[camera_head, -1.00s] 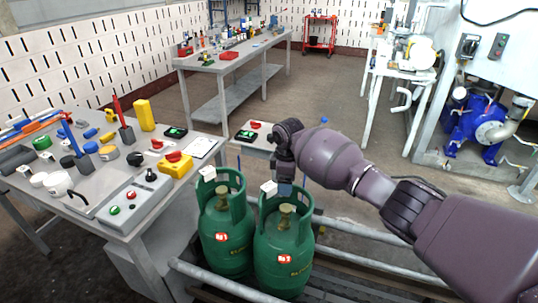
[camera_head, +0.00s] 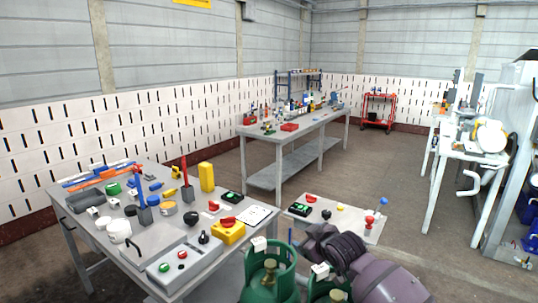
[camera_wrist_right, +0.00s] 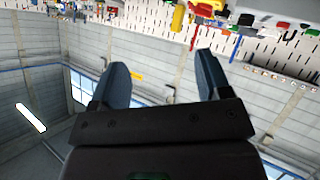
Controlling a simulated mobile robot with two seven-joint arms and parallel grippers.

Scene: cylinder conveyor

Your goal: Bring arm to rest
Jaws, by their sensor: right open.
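My right arm (camera_head: 388,284) comes in at the bottom of the head view, with its dark wrist (camera_head: 335,247) bent beside the green gas cylinders. Its fingertips cannot be made out there. In the right wrist view my right gripper (camera_wrist_right: 163,78) has its two blue-grey fingers spread wide with nothing between them. Two green cylinders stand at the bottom edge of the head view: the left one (camera_head: 258,288) shows its collar and valve, and the right one (camera_head: 318,292) is partly hidden by my arm. My left gripper is not in view.
A workbench (camera_head: 150,246) with tools and a control box stands at left. A small table (camera_head: 352,226) with red and yellow buttons is just beyond my wrist. A long bench (camera_head: 262,136) and a red trolley (camera_head: 378,108) stand farther back. Open floor (camera_head: 400,165) lies between.

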